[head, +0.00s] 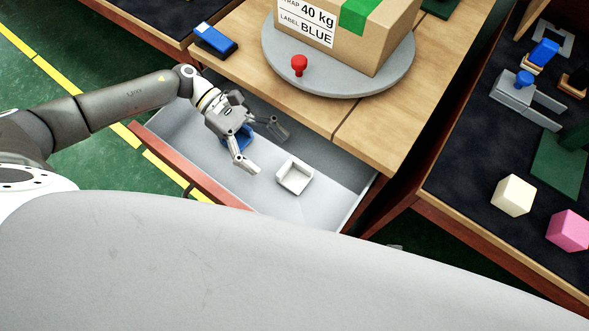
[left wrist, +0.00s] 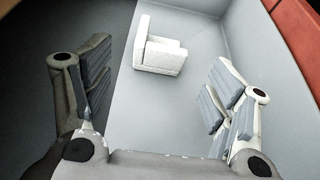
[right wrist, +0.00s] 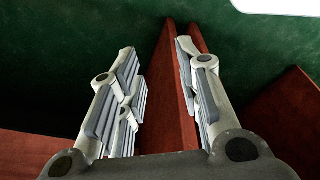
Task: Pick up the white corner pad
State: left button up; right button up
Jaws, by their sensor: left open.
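The white corner pad (head: 294,177) lies in the open grey drawer (head: 343,197), right of my left gripper. In the left wrist view the pad (left wrist: 160,56) shows as a white angled piece, beyond the fingertips and between their lines. My left gripper (head: 262,149) is over the drawer with its fingers spread and nothing between them. The same gripper (left wrist: 160,80) frames the drawer floor in its wrist view. My right gripper (right wrist: 157,55) has its fingers apart and empty, over a red-brown edge and green floor. It does not show in the head view.
A blue object (head: 238,139) lies in the drawer, partly hidden by my left gripper. A wooden tabletop (head: 240,52) overhangs the drawer's back, bearing a round grey turntable (head: 345,86), a box (head: 375,50) and a red knob (head: 299,66). The drawer's red-brown front (head: 180,165) faces my left arm.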

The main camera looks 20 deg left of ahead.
aim_at(284, 166)
pick_arm(q)
jog(key=x, duration=0.4)
jog(key=shift+d, duration=0.2)
jog(key=shift+c, duration=0.4)
jog(key=c, duration=0.7)
